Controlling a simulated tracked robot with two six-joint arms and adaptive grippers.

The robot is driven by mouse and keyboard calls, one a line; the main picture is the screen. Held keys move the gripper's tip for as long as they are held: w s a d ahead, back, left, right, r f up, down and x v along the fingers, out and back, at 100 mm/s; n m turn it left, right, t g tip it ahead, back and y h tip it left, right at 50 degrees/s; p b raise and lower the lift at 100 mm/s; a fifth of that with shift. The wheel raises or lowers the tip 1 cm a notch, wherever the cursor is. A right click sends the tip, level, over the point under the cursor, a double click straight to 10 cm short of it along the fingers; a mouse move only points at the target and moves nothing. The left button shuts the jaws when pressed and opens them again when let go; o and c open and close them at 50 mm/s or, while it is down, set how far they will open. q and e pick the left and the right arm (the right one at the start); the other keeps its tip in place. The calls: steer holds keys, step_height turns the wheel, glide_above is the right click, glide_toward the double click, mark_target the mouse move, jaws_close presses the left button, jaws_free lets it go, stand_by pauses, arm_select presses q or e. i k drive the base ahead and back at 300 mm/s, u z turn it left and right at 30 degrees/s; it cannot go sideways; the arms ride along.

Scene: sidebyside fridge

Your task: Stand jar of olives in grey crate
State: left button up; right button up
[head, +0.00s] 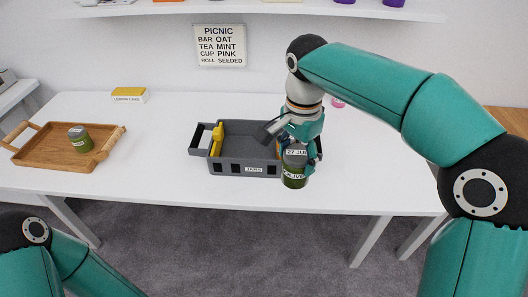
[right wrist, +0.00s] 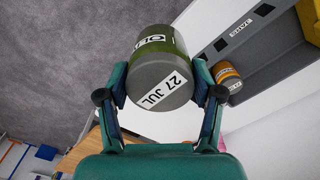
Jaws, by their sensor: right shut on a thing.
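The jar of olives (head: 294,176) has a grey lid dated 27 JUL, green contents and an OLIVES label. My right gripper (head: 301,152) is shut on it, with a finger on each side of the lid end in the right wrist view (right wrist: 158,95). The jar is upright in front of the right end of the grey crate (head: 228,167), outside it. The crate is labelled JARS and stands on the white table; its wall also shows in the right wrist view (right wrist: 262,42). My left gripper is out of view; only part of that arm shows.
A yellow item (head: 217,137) is at the crate's left end. A wooden tray (head: 40,156) holds another green jar (head: 79,140). A yellow box (head: 130,94) stands behind.

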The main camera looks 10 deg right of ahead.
mark_target(262, 154)
steer(key=i, duration=0.9)
steer(key=u, duration=0.05)
